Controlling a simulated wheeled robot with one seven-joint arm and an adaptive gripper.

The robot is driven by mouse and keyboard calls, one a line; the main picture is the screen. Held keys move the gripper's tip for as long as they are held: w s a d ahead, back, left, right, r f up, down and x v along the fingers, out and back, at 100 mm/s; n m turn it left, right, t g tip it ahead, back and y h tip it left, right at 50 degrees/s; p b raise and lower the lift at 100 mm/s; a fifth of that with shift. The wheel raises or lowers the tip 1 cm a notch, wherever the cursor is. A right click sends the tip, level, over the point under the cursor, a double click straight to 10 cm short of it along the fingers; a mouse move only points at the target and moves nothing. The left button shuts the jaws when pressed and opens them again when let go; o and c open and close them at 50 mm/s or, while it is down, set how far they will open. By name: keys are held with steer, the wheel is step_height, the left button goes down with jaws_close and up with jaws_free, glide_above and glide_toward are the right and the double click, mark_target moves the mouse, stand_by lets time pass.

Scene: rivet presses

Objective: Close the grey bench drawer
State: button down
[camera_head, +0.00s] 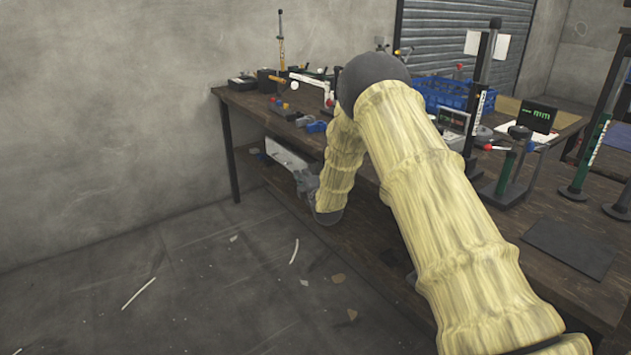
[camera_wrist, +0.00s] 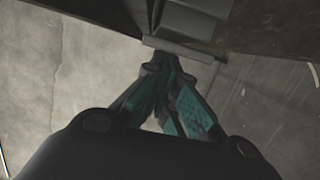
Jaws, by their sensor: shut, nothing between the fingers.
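The grey bench drawer (camera_head: 284,154) sits under the left part of the workbench top and its light grey side shows in the head view. In the wrist view the drawer (camera_wrist: 196,18) stands out from the brown bench edge, with its front lip towards my gripper. My gripper (camera_wrist: 171,60) is shut and empty, its fingertips right at the drawer's front lip; I cannot tell whether they touch. In the head view my gripper (camera_head: 307,184) is partly hidden behind my yellow-sleeved arm, beside the drawer's near end.
The dark wooden workbench (camera_head: 560,205) carries presses, a blue crate (camera_head: 440,93), a small screen (camera_head: 537,116) and several small tools. A dark mat (camera_head: 568,247) lies near its front edge. The concrete floor (camera_head: 200,290) before the bench is open, with scattered scraps.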

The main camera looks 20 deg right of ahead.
mark_target(312, 172)
steer(key=shift+w+d, duration=0.2)
steer(key=shift+d, duration=0.75)
steer(key=shift+w+d, duration=0.2)
steer(key=shift+d, duration=0.75)
